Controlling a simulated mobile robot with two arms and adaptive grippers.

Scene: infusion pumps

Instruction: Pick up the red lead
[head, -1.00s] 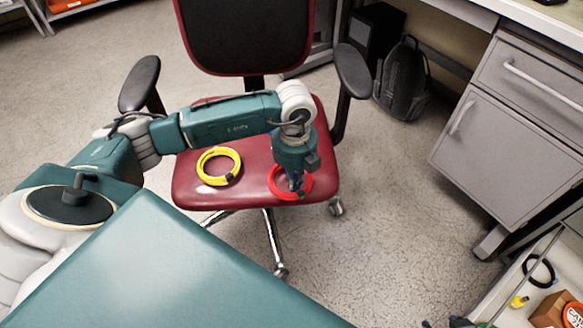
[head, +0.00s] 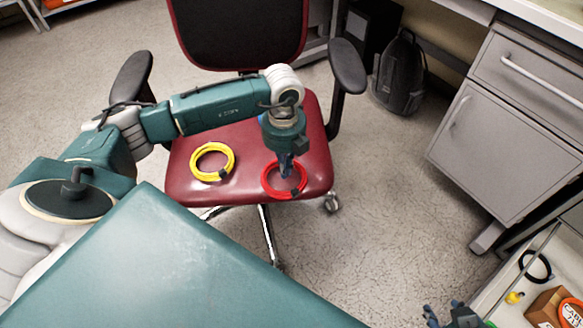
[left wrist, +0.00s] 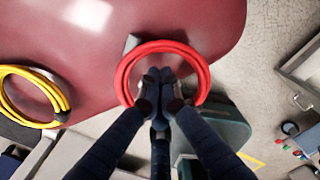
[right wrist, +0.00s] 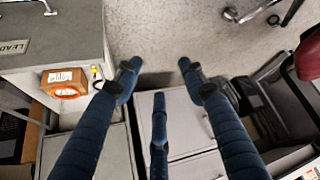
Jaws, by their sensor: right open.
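The red lead (head: 268,190) is a coiled ring at the front right of the dark red chair seat (head: 230,135). My left gripper (head: 286,172) points down at it, and its fingertips show within the ring. In the left wrist view the red lead (left wrist: 127,70) circles the fingertips of my left gripper (left wrist: 160,78). These are close together and look shut on the ring's near side, which the fingers hide. Whether the lead touches the seat I cannot tell. My right gripper (right wrist: 157,66) is open and empty, away from the chair.
A coiled yellow lead (head: 195,165) lies on the seat to the left. The chair has armrests (head: 347,65) on both sides. A grey cabinet (head: 490,150) stands at the right, with a backpack (head: 400,75) behind. A box (right wrist: 64,83) sits on a surface near my right gripper.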

